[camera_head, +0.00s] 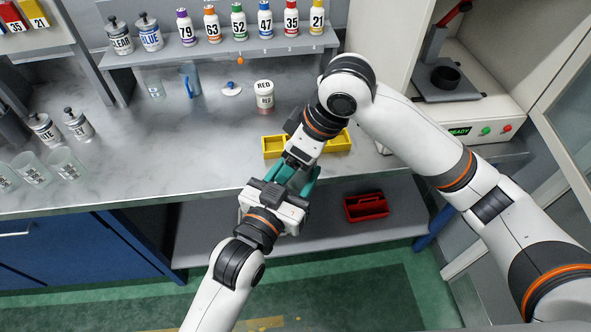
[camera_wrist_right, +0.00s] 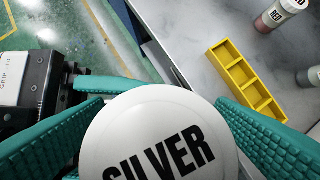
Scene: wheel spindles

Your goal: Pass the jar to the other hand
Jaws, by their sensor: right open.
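The jar shows in the right wrist view as a round white lid marked SILVER (camera_wrist_right: 160,135), held in the air in front of the bench; its body is hidden. My left gripper (camera_head: 275,197) comes up from below in the head view. In the right wrist view its teal finger reaches in against the jar's side, and it is shut on the jar; its other finger is hidden. My right gripper (camera_head: 294,182) points down at the same spot. Its teal fingers are open, one on either side of the lid. The head view hides the jar behind the grippers.
A yellow divided tray (camera_head: 274,147) and a RED jar (camera_head: 264,97) stand on the grey bench (camera_head: 200,150) behind the grippers. Numbered bottles (camera_head: 238,22) line the shelf above. A red caddy (camera_head: 366,207) sits on the lower shelf. Glass beakers (camera_head: 66,164) stand left.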

